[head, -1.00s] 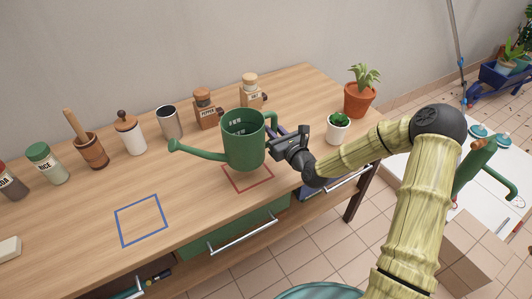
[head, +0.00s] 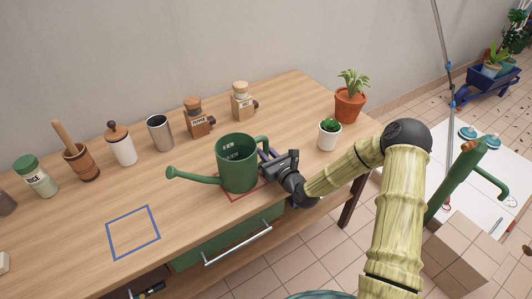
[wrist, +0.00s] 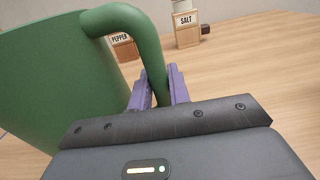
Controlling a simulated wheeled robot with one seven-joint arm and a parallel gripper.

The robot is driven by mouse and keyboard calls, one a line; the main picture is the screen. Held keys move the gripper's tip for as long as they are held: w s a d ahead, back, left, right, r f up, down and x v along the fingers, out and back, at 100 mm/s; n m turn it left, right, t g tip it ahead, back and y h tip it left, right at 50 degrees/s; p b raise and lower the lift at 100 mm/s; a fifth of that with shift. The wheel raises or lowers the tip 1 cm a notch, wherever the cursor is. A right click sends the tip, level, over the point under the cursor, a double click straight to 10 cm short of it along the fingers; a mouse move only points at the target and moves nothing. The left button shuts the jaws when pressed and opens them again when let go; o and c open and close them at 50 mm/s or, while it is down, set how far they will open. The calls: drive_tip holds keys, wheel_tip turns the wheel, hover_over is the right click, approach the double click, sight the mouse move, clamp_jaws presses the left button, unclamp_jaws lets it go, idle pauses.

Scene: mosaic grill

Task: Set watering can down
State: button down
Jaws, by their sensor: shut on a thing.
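The green watering can (head: 237,165) is upright over the red square outline (head: 236,196) on the wooden counter, with its spout to the left. It covers most of the outline. I cannot tell for sure whether its base touches the counter. My gripper (head: 268,155) is to the right of the can and shut on its handle. In the wrist view the purple fingers (wrist: 160,88) are on both sides of the green handle (wrist: 151,60), and the can's body (wrist: 65,85) fills the left.
A blue square outline (head: 133,232) lies empty at the left front. Pepper (head: 198,119) and salt (head: 242,102) boxes, a metal cup (head: 160,133) and jars stand behind. A small potted succulent (head: 329,135) and a larger potted plant (head: 350,98) stand at the right.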

drive_tip(key=shift+f, duration=0.1)
drive_tip(key=c, duration=1.3)
unclamp_jaws()
drive_tip(key=v, duration=1.2)
